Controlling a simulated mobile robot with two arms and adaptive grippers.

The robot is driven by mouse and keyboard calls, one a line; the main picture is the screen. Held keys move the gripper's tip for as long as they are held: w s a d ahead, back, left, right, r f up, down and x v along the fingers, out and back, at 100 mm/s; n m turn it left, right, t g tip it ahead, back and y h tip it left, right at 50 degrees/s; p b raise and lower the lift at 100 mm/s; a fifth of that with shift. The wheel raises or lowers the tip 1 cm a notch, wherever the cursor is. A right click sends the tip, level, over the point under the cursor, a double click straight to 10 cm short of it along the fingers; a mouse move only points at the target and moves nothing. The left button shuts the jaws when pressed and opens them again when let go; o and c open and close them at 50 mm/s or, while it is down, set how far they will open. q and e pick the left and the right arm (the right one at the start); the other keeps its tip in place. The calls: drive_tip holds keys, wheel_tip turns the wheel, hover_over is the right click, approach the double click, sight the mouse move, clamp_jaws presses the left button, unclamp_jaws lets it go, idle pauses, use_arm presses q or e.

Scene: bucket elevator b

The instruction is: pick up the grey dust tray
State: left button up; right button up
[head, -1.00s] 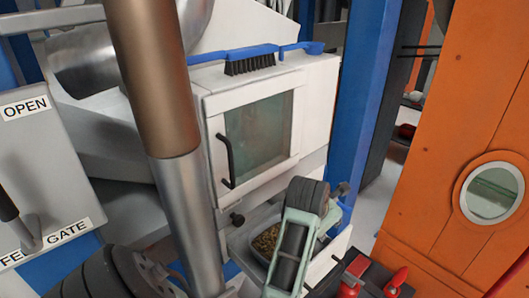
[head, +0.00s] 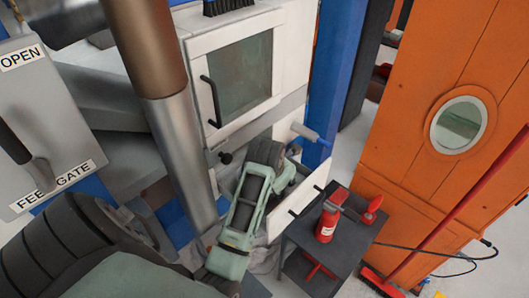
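The grey dust tray cannot be made out now; my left arm covers the opening low on the white machine where it stood, with brown grain in it, a second ago. A white panel (head: 301,203) with a black handle stands out from that opening. My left gripper (head: 284,180) is at the opening, just behind this panel. My own wrist and arm links hide most of it, so I cannot see its fingers or whether it touches the tray. My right gripper is out of view.
A metal column (head: 180,140) rises on the left. A window door (head: 236,78) is above the opening.

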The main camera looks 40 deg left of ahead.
use_arm(q)
drive_tip(key=shift+w+f, duration=0.25)
drive_tip(key=shift+f, duration=0.15)
drive_tip(key=shift+c, duration=0.4)
clamp_jaws()
drive_tip(key=shift+r, duration=0.1)
